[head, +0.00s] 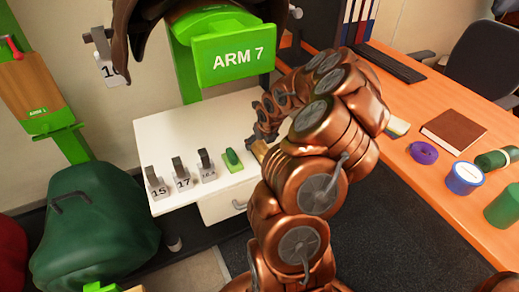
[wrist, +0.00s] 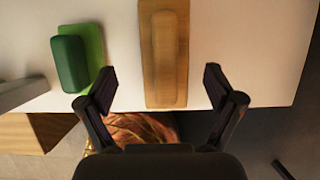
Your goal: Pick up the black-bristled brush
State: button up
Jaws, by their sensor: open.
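A wooden brush-like block (wrist: 165,50) with a raised rounded grip lies on the white table (wrist: 275,60) in the wrist view. No bristles show, so I cannot tell their colour. In the head view a small tan part of it (head: 259,149) shows, the rest hidden by my arm. My gripper (wrist: 160,88) is open and empty, its fingers apart on either side of the block's near end in the picture. I cannot tell its height above the table. In the head view my gripper (head: 263,133) is over the table's right part.
A green block on a light green base (head: 232,160) stands left of the wooden block, also in the wrist view (wrist: 70,62). Numbered grey holders (head: 182,174) stand further left. The orange desk (head: 420,180) at right holds a brown book (head: 457,131) and purple tape (head: 424,152).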

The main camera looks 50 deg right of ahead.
aim_at(259, 145)
jog(key=shift+w+d+f, duration=0.3)
jog(key=shift+w+f, duration=0.05)
jog(key=shift+f, duration=0.25)
jog(key=shift+w+d+f, duration=0.25)
jog(key=shift+w+f, duration=0.05)
jog(key=shift+f, duration=0.25)
jog(key=shift+x, duration=1.15)
jog(key=c, duration=1.3)
jog(key=shift+r, duration=0.1)
jog(key=shift+c, duration=0.3)
notch_tip(259, 145, up, 10)
jog(key=shift+f+p, duration=0.1)
jog(key=shift+p, duration=0.2)
